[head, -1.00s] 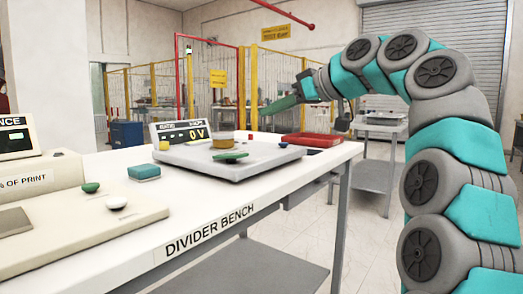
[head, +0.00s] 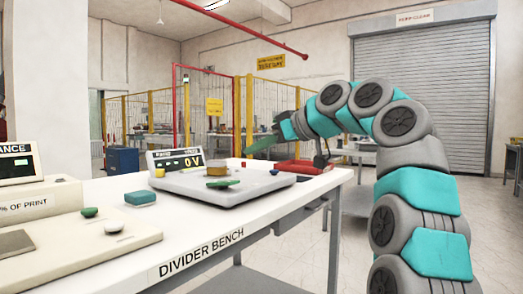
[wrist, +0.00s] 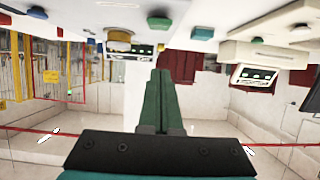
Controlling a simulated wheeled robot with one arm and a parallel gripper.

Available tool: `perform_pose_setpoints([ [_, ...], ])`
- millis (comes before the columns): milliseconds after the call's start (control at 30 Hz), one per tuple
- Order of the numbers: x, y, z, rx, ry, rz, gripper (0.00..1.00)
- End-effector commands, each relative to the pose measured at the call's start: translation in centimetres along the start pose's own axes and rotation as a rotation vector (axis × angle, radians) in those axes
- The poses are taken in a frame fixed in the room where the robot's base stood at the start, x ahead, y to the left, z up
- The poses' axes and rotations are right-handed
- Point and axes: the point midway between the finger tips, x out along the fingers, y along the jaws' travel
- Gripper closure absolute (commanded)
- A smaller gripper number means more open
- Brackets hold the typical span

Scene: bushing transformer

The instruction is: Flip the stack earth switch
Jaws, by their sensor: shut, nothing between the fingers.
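My gripper (head: 262,143) has long green fingers. They are shut and empty, held in the air above the far side of the bench. The closed fingers also show in the wrist view (wrist: 160,85), where the room appears upside down. No label marks any of these as the earth switch. My gripper is apart from all of them.
A display reading 0 V (head: 177,160) stands behind the plate. A red tray (head: 301,167) lies at the bench's right end. A teal block (head: 140,198) and a beige console (head: 75,232) are at left. Yellow fence (head: 237,112) stands behind. Open floor is at right.

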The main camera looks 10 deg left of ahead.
Motion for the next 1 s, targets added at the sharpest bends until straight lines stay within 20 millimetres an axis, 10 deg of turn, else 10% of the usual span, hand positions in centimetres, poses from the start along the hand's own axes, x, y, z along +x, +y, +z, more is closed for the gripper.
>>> perform_pose_setpoints([
  [333,6.7,0.0,0.7,0.000,0.001,0.000,1.00],
  [1000,7.2,0.1,3.9,0.000,0.001,0.001,1.00],
])
